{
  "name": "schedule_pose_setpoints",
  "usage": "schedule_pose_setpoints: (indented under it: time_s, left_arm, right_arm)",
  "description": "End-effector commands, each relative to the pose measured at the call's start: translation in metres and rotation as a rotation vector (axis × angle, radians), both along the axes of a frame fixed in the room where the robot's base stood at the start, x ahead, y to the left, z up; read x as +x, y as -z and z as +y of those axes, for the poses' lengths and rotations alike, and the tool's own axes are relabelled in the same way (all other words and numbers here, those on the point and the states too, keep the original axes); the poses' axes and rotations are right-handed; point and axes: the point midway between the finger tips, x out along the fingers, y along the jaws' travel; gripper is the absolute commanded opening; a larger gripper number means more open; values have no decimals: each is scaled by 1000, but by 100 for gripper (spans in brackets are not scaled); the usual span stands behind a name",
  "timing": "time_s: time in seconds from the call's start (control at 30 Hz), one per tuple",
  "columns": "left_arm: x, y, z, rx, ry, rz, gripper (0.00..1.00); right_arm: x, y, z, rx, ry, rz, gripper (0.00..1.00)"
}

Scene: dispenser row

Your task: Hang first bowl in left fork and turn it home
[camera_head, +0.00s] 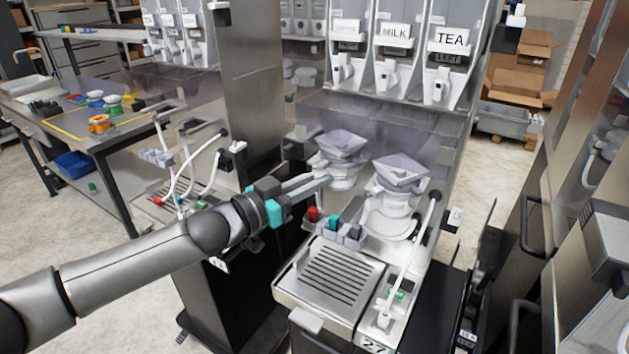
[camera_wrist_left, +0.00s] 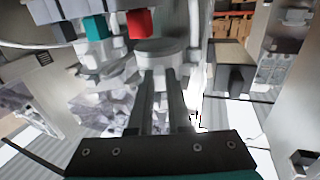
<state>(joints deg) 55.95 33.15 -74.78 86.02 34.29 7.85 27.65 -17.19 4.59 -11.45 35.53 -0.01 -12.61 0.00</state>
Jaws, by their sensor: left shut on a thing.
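My left gripper (camera_head: 322,180) reaches in from the left. It is shut on a white round bowl-like piece (camera_head: 343,184) below a clear square hopper (camera_head: 341,142). In the left wrist view my two fingers (camera_wrist_left: 160,95) run up to a pale round body (camera_wrist_left: 158,55), and their exact contact is hard to see. A second similar white piece (camera_head: 398,205) with a clear square hopper (camera_head: 400,167) stands to the right, above a curved white part. I cannot make out the left fork clearly or tell whether the held piece sits in it. My right gripper is not in view.
Red (camera_head: 313,214), teal (camera_head: 333,222) and grey blocks stand just below my gripper, close to it. A slotted drip tray (camera_head: 340,275) lies in front. A white bar (camera_head: 410,255) slants up on the right. Labelled dispensers (camera_head: 393,50) hang above.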

Motion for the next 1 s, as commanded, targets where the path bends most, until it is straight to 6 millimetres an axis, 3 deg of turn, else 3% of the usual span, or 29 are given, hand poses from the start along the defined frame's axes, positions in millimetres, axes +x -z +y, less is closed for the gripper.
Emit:
schedule_pose_setpoints:
  time_s: [0.43,1.0]
  left_arm:
    - [8,-1,4,1,112,-7,0]
    - [12,0,6,-2,174,-5,0]
  right_arm:
    - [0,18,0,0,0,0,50]
    - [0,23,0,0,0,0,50]
